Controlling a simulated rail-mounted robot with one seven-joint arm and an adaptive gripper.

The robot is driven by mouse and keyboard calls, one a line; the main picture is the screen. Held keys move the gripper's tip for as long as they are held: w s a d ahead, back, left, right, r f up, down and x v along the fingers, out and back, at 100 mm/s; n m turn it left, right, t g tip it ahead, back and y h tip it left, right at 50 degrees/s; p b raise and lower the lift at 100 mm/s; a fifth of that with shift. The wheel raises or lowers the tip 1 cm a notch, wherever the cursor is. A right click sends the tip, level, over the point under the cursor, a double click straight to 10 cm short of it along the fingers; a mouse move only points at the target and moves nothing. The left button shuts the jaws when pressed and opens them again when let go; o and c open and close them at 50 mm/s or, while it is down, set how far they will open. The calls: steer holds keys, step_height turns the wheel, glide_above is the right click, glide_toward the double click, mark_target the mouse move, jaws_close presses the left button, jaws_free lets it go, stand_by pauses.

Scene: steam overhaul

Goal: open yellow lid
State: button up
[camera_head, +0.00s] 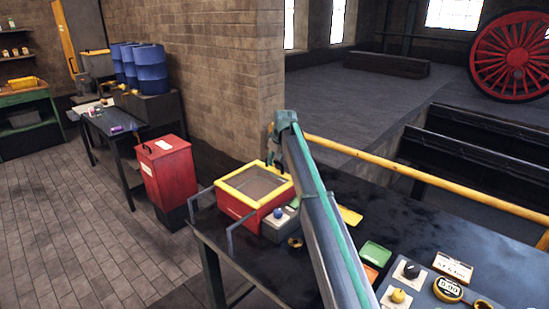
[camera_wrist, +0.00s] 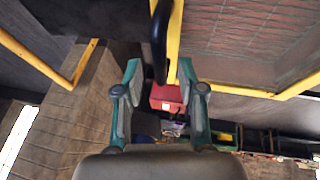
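The yellow lid (camera_head: 238,171) is a square frame around a dark see-through panel. It lies flat, closed on a red box (camera_head: 238,210) on the dark workbench. In the wrist view the lid's yellow rim (camera_wrist: 225,88) fills the upper right. A black bar-like handle (camera_wrist: 160,40) runs along the rim. My gripper (camera_head: 272,165) is at the lid's far corner in the head view, partly hidden by my arm. In the wrist view my gripper (camera_wrist: 160,68) has its green fingers apart, with the handle's end between them and gaps on both sides. Contact is not visible.
The workbench (camera_head: 340,185) also carries a green tray (camera_head: 375,254), a yellow plate (camera_head: 350,215) and several knobs and labels. A yellow railing (camera_head: 420,175) runs behind it. A brick wall (camera_head: 225,90) stands close behind the box. A red cabinet (camera_head: 166,172) stands to the left.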

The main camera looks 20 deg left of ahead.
steer(key=shift+f, duration=0.1)
jaws_close()
steer(key=shift+s, duration=0.1)
stand_by(0.3)
steer(key=b, duration=0.2)
glide_above(246, 188)
steer(key=shift+s, duration=0.15)
steer(key=shift+p, duration=0.3)
jaws_free()
